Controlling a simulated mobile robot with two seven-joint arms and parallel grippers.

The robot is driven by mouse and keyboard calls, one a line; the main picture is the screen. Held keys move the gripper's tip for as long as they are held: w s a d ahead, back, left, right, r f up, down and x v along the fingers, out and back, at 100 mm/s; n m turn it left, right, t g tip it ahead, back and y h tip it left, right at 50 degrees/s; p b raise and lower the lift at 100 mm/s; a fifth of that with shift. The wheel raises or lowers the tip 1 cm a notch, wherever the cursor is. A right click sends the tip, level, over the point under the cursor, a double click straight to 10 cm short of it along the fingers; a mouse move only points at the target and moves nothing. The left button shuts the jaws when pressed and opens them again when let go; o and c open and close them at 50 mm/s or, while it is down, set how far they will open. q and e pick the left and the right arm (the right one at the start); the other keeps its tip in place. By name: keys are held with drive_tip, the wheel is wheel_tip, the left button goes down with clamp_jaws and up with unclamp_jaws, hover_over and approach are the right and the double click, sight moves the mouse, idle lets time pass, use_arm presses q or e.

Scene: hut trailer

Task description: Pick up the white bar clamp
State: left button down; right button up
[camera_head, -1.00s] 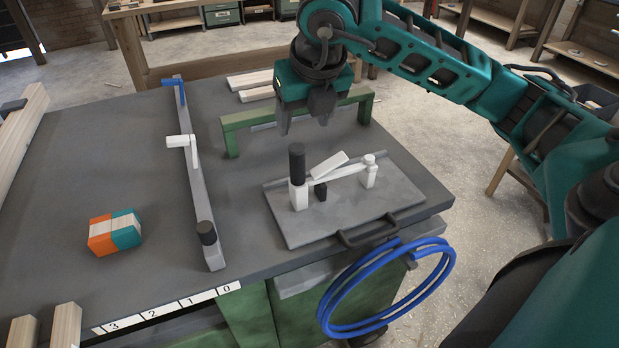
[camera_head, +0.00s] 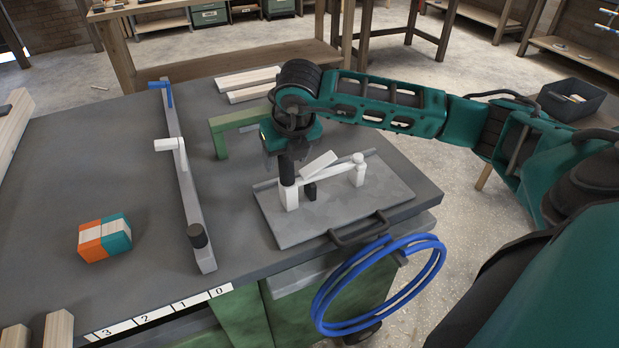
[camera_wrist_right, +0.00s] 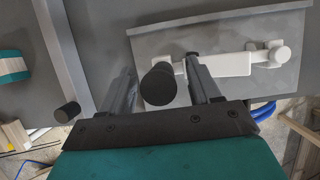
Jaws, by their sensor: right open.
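The white bar clamp (camera_head: 333,174) lies on a grey tray (camera_head: 345,215) at the right of the workbench. It has a white bar, white end pieces and an upright black handle (camera_head: 287,170) at its left end. My right gripper (camera_head: 281,158) is above and just behind that handle, pointing down, its tips partly hidden. In the right wrist view the gripper (camera_wrist_right: 160,82) is open. The clamp's black handle (camera_wrist_right: 158,86) shows between the two fingers, with the white bar (camera_wrist_right: 222,64) stretching right. I cannot tell whether the fingers touch it. My left gripper is not in view.
A long grey bar (camera_head: 186,190) with a blue end, white slider and black knob lies left of the tray. An orange, white and teal block (camera_head: 105,238) sits farther left. A green frame (camera_head: 222,130) stands behind the gripper. A blue hose coil (camera_head: 318,305) hangs in front.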

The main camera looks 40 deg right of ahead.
clamp_jaws()
idle(0.6)
idle(0.8)
drive_tip(key=shift+r, duration=0.1)
